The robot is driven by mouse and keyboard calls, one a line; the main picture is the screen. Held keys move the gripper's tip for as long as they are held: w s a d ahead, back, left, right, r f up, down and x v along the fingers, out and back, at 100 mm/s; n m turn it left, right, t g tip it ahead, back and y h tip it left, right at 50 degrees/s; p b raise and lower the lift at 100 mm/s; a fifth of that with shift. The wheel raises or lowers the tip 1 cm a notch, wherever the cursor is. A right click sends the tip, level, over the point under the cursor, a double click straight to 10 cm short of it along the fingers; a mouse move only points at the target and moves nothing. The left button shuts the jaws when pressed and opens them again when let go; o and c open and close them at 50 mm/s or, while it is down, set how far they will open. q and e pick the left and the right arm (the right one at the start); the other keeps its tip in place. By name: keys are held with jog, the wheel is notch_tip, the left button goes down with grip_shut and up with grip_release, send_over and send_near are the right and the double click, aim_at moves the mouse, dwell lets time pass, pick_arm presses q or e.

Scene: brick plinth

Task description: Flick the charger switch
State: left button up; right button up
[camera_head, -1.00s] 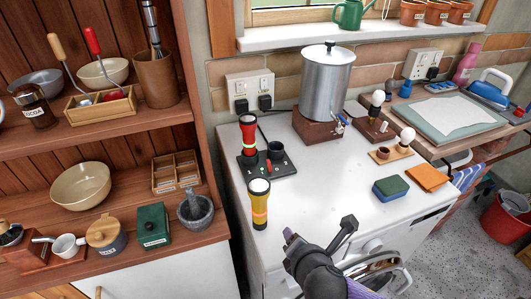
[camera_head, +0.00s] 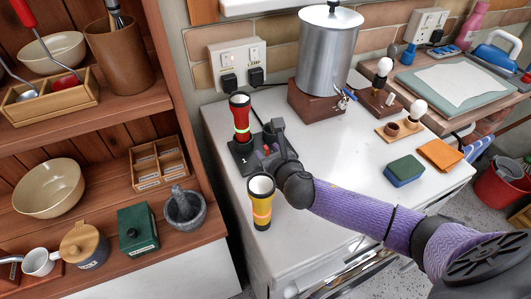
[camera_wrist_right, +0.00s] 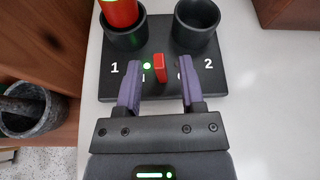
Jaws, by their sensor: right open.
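The black charger (camera_head: 243,165) stands on the white counter. Its two cups and its numbers 1 and 2 show in the right wrist view (camera_wrist_right: 215,82). The red torch (camera_head: 240,115) stands upright in cup 1 and also shows there (camera_wrist_right: 119,12); cup 2 (camera_wrist_right: 197,22) is empty. The red switch (camera_wrist_right: 159,62) sits between the numbers. A green light (camera_wrist_right: 147,66) glows beside 1; the mark beside 2 is dark. My right gripper (camera_wrist_right: 157,80) is open, its fingers on either side of the switch; contact is unclear. It partly hides the charger in the head view (camera_head: 272,145). My left gripper is not in view.
A yellow torch (camera_head: 261,203) stands upright on the counter in front of the charger, close to my right wrist. A metal urn (camera_head: 325,50) on a wooden base stands behind. Wall sockets (camera_head: 236,65) with black plugs are behind the charger. A green sponge (camera_head: 404,169) lies right.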

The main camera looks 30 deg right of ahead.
jog(key=shift+x, duration=0.9)
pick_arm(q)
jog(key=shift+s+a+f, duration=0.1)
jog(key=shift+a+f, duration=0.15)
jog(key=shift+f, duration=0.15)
pick_arm(e)
grip_shut()
